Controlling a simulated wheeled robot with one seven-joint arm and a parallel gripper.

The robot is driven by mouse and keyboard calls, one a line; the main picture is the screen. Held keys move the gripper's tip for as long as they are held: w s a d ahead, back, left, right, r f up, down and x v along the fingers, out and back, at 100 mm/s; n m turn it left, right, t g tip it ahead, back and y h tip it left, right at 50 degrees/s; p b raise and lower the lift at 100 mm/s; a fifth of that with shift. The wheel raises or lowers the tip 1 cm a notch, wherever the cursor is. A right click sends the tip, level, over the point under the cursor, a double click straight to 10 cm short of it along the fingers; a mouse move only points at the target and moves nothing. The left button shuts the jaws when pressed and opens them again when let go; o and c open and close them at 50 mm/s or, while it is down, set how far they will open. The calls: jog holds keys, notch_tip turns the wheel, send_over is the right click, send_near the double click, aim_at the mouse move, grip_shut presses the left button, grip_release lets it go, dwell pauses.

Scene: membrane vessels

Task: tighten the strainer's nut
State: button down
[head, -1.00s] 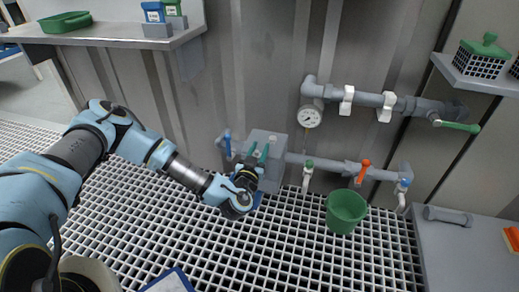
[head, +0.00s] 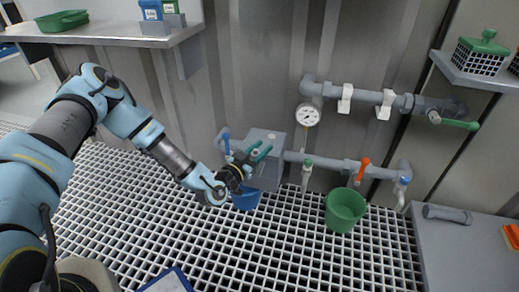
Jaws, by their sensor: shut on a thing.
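The strainer (head: 268,139) is a grey block in the lower pipe run at the foot of the wall in the head view. Its nut is a small grey piece at the front of the block, mostly hidden by my fingers. My gripper (head: 257,154), with green fingertips and a dark body, reaches it from the lower left. The fingers point up and to the right, one on each side of the nut, and are shut on it. A blue container (head: 246,199) sits on the grating just below the gripper.
A blue-handled valve (head: 226,141) stands close left of the strainer. A gauge (head: 309,116), green (head: 307,163) and orange (head: 363,166) valve handles and a green bucket (head: 346,209) are to the right. The grating (head: 180,230) in front is mostly clear.

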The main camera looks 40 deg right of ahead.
jog(key=m+g+b, duration=0.1)
jog(key=g, duration=0.1)
jog(key=m+g+b, duration=0.1)
jog(key=m+g, duration=0.1)
jog(key=s+m+g+b, duration=0.1)
jog(key=g, duration=0.2)
jog(key=shift+f+m, duration=0.15)
jog(key=shift+m, duration=0.15)
jog(key=shift+s+a+m+g+y+b, duration=0.15)
jog(key=shift+m+g+y+b, duration=0.1)
jog(key=shift+m+g+b, duration=0.4)
jog(key=shift+s+d+m+g+y+b, duration=0.15)
jog(key=shift+m+g, duration=0.25)
jog(key=shift+g, duration=0.55)
jog(key=shift+s+a+m+g+y+b, duration=0.15)
jog(key=shift+m+g+y+b, duration=0.15)
jog(key=shift+m+g+b, duration=0.35)
jog(key=shift+s+r+g, duration=0.1)
jog(key=shift+r+g, duration=0.1)
jog(key=shift+g, duration=0.25)
jog(key=c, duration=0.5)
grip_release()
jog(key=shift+a, duration=0.1)
jog(key=p+v, duration=0.2)
jog(key=v, duration=0.8)
jog(key=shift+w+a+p, duration=0.2)
jog(key=shift+w+p, duration=0.05)
jog(key=shift+p, duration=0.1)
jog(key=shift+w+r, duration=0.1)
